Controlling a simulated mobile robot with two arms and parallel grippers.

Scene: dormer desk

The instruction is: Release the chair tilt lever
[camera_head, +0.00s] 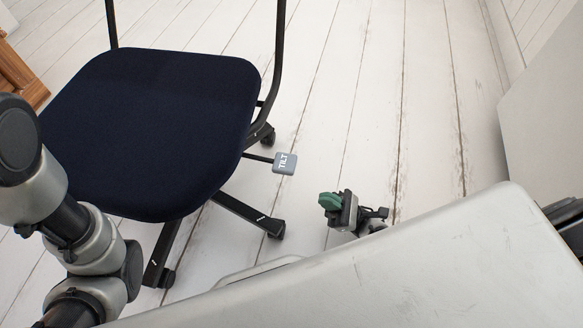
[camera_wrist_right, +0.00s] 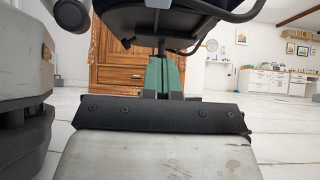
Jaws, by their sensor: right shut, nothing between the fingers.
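The tilt lever ends in a grey-blue paddle marked TILT (camera_head: 284,163), which sticks out on a thin black rod from under the right side of the chair's dark navy seat (camera_head: 150,125). My right gripper (camera_head: 329,203) has green fingers, shut and empty. It is below and to the right of the paddle in the head view, apart from it. In the right wrist view the shut green fingers (camera_wrist_right: 163,76) point toward the chair's underside (camera_wrist_right: 150,20). I cannot clearly make out the lever there. My left arm shows at the left of the head view, but its gripper does not.
The chair stands on a black base with casters (camera_head: 276,229) on a white plank floor (camera_head: 345,110). A carved wooden cabinet (camera_wrist_right: 112,75) stands beyond the chair. A pale panel (camera_head: 545,125) is at the right. Floor right of the lever is clear.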

